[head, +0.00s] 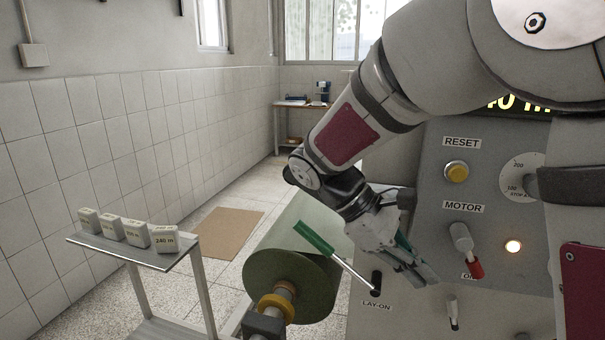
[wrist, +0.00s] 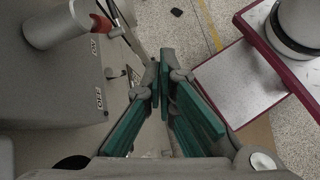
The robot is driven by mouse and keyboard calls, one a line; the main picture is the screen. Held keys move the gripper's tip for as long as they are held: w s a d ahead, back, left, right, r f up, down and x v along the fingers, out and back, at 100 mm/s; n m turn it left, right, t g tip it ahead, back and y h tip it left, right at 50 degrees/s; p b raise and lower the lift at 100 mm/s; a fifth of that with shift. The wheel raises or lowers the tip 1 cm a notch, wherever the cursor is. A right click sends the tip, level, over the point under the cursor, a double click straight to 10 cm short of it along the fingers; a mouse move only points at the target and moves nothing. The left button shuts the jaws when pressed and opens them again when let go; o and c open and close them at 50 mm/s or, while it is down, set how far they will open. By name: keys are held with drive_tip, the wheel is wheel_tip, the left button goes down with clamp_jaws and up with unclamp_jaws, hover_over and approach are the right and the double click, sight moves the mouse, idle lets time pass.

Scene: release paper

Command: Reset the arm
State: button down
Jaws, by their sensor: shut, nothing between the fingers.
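My arm (head: 345,140) reaches from the upper right of the head view down to the middle. My gripper (head: 424,272) is shut and empty, pointing down and right in front of the grey control panel (head: 400,320), left of the MOTOR switch (head: 462,240). In the wrist view its green-padded fingers (wrist: 165,65) come together at the tips with nothing between them. Whether the gripper touches the panel cannot be told.
A green-handled lever (head: 315,238) stands beside a green roll (head: 285,272), left of my gripper. A small shelf (head: 140,253) holds several labelled blocks at left. Floor beyond is mostly clear.

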drive_tip(key=s+r+m+t+y, duration=0.3)
drive_tip(key=s+m+t+y, duration=0.5)
drive_tip(key=s, duration=0.6)
drive_tip(key=shift+s+r+m+t+y, duration=0.3)
drive_tip(key=shift+m+y, duration=0.1)
drive_tip(key=shift+m, duration=1)
